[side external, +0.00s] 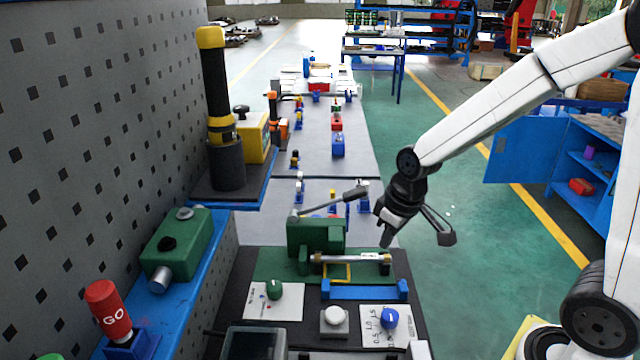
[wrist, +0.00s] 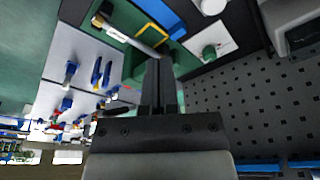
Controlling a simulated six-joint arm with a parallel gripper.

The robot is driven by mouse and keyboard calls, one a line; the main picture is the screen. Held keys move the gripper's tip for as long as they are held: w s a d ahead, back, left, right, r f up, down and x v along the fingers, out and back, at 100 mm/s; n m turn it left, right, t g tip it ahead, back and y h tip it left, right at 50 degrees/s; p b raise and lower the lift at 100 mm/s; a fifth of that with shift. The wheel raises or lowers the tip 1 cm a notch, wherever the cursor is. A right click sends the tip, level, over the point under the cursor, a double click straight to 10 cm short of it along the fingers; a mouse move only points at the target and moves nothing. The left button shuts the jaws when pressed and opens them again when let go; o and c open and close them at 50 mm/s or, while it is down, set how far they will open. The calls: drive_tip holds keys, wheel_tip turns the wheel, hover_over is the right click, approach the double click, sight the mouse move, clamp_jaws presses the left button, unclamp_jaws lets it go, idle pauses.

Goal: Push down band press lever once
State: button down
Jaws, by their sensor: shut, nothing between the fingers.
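The band press is a green block (side external: 316,236) on a green base plate at the middle of the bench. Its lever (side external: 335,203) is a thin grey bar with a dark grip (side external: 355,193) at its right end, raised and slanting up to the right. My gripper (side external: 386,240) is shut and empty, pointing down just right of the lever's grip, apart from it as far as I can see. In the wrist view my shut fingers (wrist: 158,68) point towards the green base plate; I cannot make out the lever clearly there.
A silver rod (side external: 350,258) lies across the base plate in front of the press; it also shows in the wrist view (wrist: 130,36). A white button (side external: 335,315), green knob (side external: 274,289) and blue knob (side external: 389,318) sit nearer. A pegboard wall (side external: 100,150) stands left.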

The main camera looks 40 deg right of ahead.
drive_tip(key=w+d+r+n+y, duration=0.2)
drive_tip(key=w+d+r+n, duration=0.5)
drive_tip(key=w+d+r, duration=0.4)
drive_tip(key=shift+w+r+n+t+y, duration=0.3)
drive_tip(key=shift+w+r+y, duration=0.1)
drive_tip(key=shift+w+r, duration=1.6)
drive_tip(key=shift+f, duration=0.15)
hover_over(351, 192)
wheel_tip(351, 192, down, 9)
drive_tip(key=shift+r, duration=0.2)
drive_tip(key=shift+s+d+f, duration=0.15)
drive_tip(key=shift+s+f, duration=0.05)
drive_tip(key=shift+f, duration=0.85)
drive_tip(key=shift+s+d+f, duration=0.15)
drive_tip(key=shift+f, duration=0.35)
drive_tip(key=shift+s+d+f, duration=0.15)
drive_tip(key=shift+f, duration=0.35)
